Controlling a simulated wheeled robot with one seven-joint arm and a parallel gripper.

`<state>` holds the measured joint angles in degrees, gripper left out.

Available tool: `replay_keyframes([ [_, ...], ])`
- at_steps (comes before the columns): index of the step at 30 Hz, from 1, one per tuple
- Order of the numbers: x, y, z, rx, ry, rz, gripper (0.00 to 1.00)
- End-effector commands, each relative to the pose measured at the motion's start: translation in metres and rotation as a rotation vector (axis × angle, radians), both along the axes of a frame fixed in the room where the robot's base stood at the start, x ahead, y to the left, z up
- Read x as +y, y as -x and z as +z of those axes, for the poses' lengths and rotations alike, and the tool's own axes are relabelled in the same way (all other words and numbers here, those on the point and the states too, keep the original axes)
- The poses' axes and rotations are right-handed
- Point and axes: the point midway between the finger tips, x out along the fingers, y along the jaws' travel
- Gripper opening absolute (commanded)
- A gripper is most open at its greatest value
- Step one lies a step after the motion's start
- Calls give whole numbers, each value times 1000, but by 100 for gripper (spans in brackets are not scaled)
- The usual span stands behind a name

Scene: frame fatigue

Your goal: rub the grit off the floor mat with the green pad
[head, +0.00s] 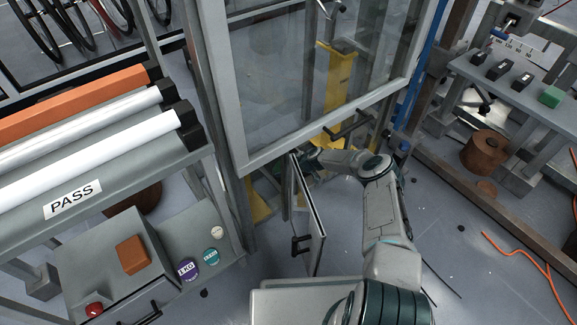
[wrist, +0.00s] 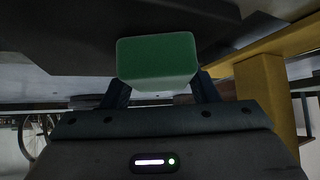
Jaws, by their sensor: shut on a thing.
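My gripper (wrist: 160,90) is shut on the green pad (wrist: 157,58), which sits between its two dark fingers in the wrist view. The pad has a green face and a paler layer below it. In the head view my arm reaches in at the lower edge of the glazed guard, and the gripper end is mostly hidden behind the frame. A dark flat surface fills the top of the wrist view; I cannot tell whether it is the floor mat. I cannot make out the mat or any grit on it, nor whether the pad touches anything.
A narrow hinged panel (head: 310,215) with a black handle stands open left of my arm. The glazed guard (head: 300,90) and a yellow post (head: 338,85) are close by. A bench (head: 180,165) marked PASS stands left. A rusty beam (head: 490,195) crosses right; orange cable lies on the floor.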

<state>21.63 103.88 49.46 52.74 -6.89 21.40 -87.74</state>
Motion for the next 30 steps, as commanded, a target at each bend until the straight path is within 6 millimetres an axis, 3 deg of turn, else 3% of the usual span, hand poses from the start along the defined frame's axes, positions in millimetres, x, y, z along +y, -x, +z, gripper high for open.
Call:
replay_keyframes([
  [16,11,9,-1,2,0,1,32],
  [30,9,7,46,0,-1,-3,32],
])
